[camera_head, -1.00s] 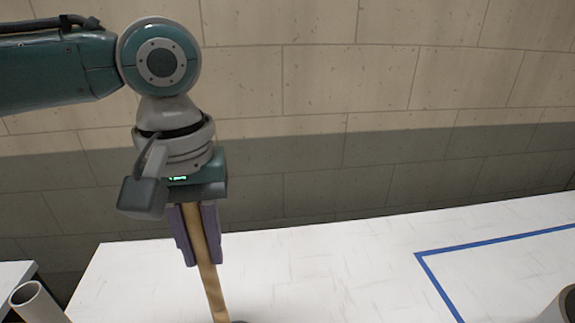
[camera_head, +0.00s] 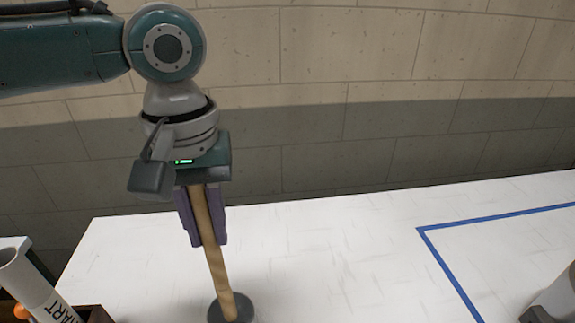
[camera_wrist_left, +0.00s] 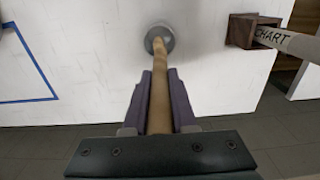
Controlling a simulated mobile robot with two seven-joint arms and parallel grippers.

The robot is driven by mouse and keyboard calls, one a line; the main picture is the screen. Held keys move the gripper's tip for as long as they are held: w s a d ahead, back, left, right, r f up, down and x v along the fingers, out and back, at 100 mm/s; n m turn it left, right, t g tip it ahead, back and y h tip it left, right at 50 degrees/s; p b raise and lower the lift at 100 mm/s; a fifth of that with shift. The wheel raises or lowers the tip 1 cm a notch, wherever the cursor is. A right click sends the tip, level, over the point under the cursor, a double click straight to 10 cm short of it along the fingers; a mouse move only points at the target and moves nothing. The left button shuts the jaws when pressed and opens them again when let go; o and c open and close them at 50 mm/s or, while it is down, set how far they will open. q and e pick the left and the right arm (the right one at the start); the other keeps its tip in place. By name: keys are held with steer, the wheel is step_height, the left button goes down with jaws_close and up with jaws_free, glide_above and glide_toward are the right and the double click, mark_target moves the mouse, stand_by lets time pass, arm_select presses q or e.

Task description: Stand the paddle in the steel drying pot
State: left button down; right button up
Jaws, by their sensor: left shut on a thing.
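The paddle, seen as a long pale wooden shaft (camera_head: 217,262), hangs slightly tilted in my left gripper (camera_head: 206,240), which is shut on it. In the left wrist view the shaft (camera_wrist_left: 158,90) runs away from the purple fingers (camera_wrist_left: 159,100). Its far end overlaps a round grey pot (camera_head: 246,309), which appears to be the steel drying pot and also shows in the wrist view (camera_wrist_left: 168,32). I cannot tell whether the end is inside the pot or just above it. My right gripper is not in view.
A white tube marked CHART (camera_head: 38,287) leans in a brown wooden box (camera_head: 97,314) at the lower left. Blue tape (camera_head: 500,216) marks an area on the white table (camera_head: 330,250). A grey cylinder (camera_head: 556,298) stands at the lower right. The table between is clear.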

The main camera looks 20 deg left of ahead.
mark_target(218, 269)
arm_select(q)
steer(key=shift+f+b, duration=1.9)
steer(key=shift+f, duration=2.4)
steer(key=c, duration=0.6)
jaws_free()
steer(key=shift+c, duration=0.2)
step_height(218, 269, up, 10)
